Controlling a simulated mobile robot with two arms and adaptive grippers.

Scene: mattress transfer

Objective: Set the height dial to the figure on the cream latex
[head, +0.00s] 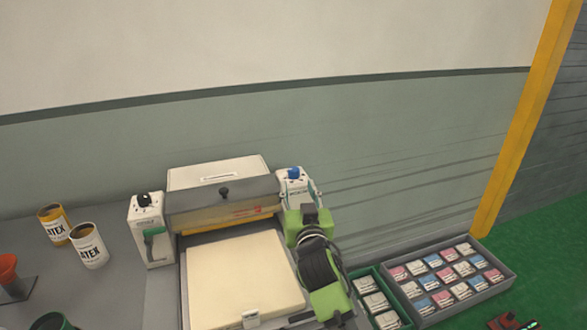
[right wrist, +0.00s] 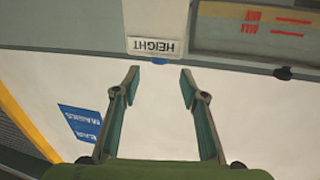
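The height dial is a blue knob (head: 294,173) on top of the white box right of the machine. Only a sliver of blue (right wrist: 158,61) shows in the right wrist view, below the upside-down HEIGHT label (right wrist: 155,46). My right gripper (head: 300,188) is open and empty in front of that box, its fingers (right wrist: 157,75) pointing at it with a gap between them. I cannot tell whether they touch the box. The cream latex can (head: 88,246) stands at the left; its figure is too small to read. My left gripper is not in view.
A yellow latex can (head: 53,225) stands beside the cream one. The machine's left box (head: 148,230) has a black knob and green lever. A cream slab (head: 240,282) lies before the machine. A grey tray (head: 404,282) of small packets is at the right.

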